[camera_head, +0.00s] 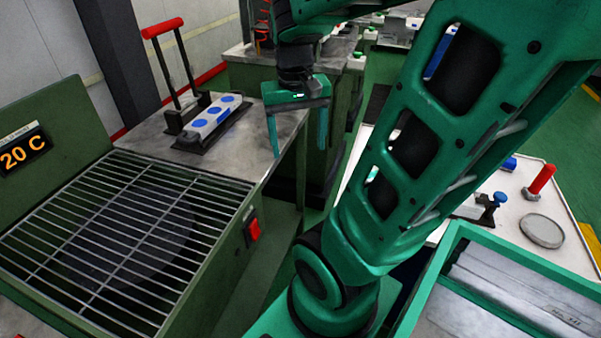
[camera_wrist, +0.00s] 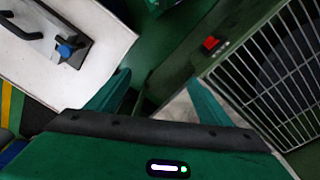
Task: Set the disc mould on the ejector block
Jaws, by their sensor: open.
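A grey bar with three blue discs on top, which looks like the disc mould (camera_head: 213,120), lies on the back-left metal bench. It rests on or against a dark base plate (camera_head: 184,145) beside a red-handled lever frame (camera_head: 163,27). I cannot tell for sure whether this fixture is the ejector block. My gripper (camera_head: 298,160) is open and empty, pointing down right of that bench, over the gap between benches, apart from the mould. In the wrist view my gripper (camera_wrist: 155,88) shows spread fingers with nothing between them; the mould is not visible there.
A white table (camera_head: 440,225) at right carries a blue-knobbed clamp (camera_head: 493,203), red handle (camera_head: 541,180) and grey disc (camera_head: 541,231). A green-rimmed tray (camera_head: 455,232) stands front right.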

